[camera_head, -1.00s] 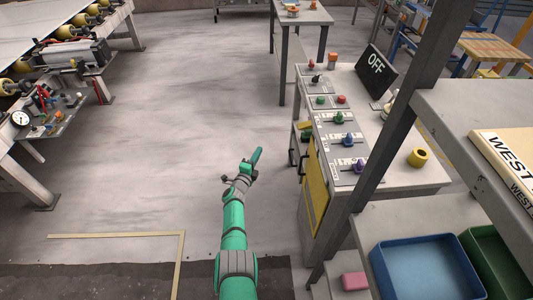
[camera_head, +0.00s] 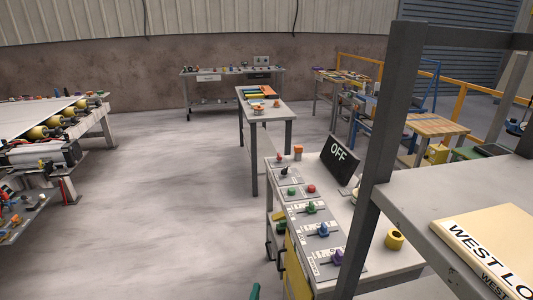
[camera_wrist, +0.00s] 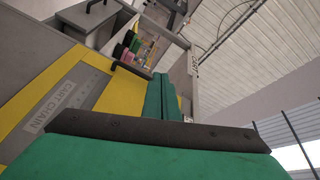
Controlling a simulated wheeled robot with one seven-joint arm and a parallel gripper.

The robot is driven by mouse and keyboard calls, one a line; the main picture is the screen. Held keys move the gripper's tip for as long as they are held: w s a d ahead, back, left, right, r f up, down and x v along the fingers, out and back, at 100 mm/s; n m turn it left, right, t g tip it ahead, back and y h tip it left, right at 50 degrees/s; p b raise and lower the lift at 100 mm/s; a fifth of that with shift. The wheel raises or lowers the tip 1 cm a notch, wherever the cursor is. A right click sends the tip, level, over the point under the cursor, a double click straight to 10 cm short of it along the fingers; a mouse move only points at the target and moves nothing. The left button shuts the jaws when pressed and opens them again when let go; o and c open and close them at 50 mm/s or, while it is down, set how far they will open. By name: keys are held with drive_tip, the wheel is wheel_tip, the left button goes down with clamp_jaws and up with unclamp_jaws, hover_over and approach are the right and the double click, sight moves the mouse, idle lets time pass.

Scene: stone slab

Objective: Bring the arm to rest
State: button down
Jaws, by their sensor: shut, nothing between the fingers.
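My gripper (camera_wrist: 163,98) shows in the wrist view as two green fingers lying side by side, shut with nothing between them. Whether the fingers touch the cabinet I cannot tell. In the head view only a small green tip of my arm shows at the bottom edge, left of the control bench (camera_head: 375,262).
The control bench carries coloured knobs and a black OFF sign (camera_head: 339,158). A grey shelf (camera_head: 405,205) with a post stands at the right. A narrow table (camera_head: 263,113) is behind the bench, a roller conveyor (camera_head: 45,128) at the left. The floor (camera_head: 165,200) between is clear.

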drive_tip(key=s+d+n+y, duration=0.1)
drive_tip(key=s+d+n, duration=0.15)
drive_tip(key=s, duration=0.85)
drive_tip(key=s+d+n+y, duration=0.15)
drive_tip(key=s+n, duration=0.25)
drive_tip(key=s, duration=0.7)
drive_tip(key=s+d+n, duration=0.3)
drive_tip(key=s, duration=0.8)
drive_tip(key=s+a+r+n+g, duration=0.2)
drive_tip(key=s+r+n, duration=0.4)
drive_tip(key=s+r, duration=1.5)
drive_tip(key=shift+s+a+r+g+y, duration=0.35)
drive_tip(key=shift+r+g, duration=0.05)
drive_tip(key=shift+r, duration=0.35)
